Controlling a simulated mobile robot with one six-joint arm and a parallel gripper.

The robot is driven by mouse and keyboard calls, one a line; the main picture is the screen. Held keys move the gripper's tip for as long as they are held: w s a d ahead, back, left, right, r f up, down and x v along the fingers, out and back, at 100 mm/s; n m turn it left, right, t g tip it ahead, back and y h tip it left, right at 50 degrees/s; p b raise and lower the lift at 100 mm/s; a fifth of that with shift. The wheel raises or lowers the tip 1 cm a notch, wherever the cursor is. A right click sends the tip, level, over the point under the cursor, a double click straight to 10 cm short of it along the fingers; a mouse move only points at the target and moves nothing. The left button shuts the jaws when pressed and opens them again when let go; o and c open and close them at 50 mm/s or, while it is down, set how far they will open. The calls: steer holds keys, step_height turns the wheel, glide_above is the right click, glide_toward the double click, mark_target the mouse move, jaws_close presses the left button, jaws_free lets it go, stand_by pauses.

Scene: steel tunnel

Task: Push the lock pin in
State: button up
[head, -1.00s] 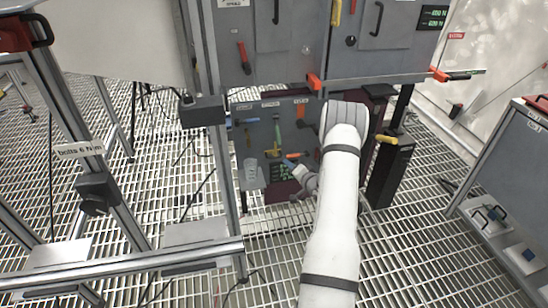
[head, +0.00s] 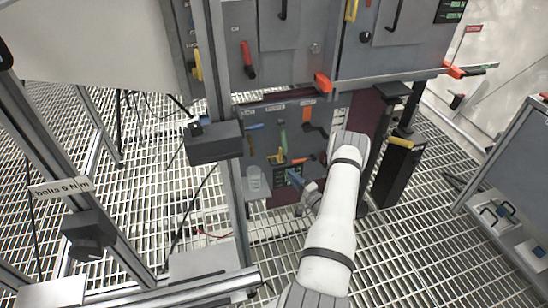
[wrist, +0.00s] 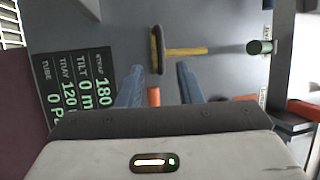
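A grey panel (head: 262,150) carries several coloured controls. A yellow T-shaped pin with a dark crossbar (wrist: 182,51) sticks out of it; it also shows in the head view (head: 281,155). No readable label tells me whether this is the lock pin. An orange part (wrist: 153,97) shows between my fingers, mostly hidden by the gripper body; I cannot tell whether they touch it. My gripper (wrist: 160,75) has its two blue-grey fingers apart, near the panel and beside the yellow pin. In the head view my gripper (head: 298,180) is low at the panel, partly hidden by my arm.
A green knob (wrist: 259,47) lies beyond the yellow pin. A display with green figures (wrist: 77,87) is left of my fingers. An orange lever (head: 308,114) and a blue handle (head: 254,126) are higher on the panel. A black post (head: 394,172) stands right of my arm.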

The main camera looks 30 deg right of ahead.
mark_target(280, 164)
steer(key=b+x, duration=0.1)
steer(key=x, duration=0.7)
steer(key=shift+w+a+b, duration=0.1)
steer(key=shift+w+b, duration=0.05)
steer(key=shift+b, duration=0.2)
jaws_close()
steer(key=shift+r, duration=0.1)
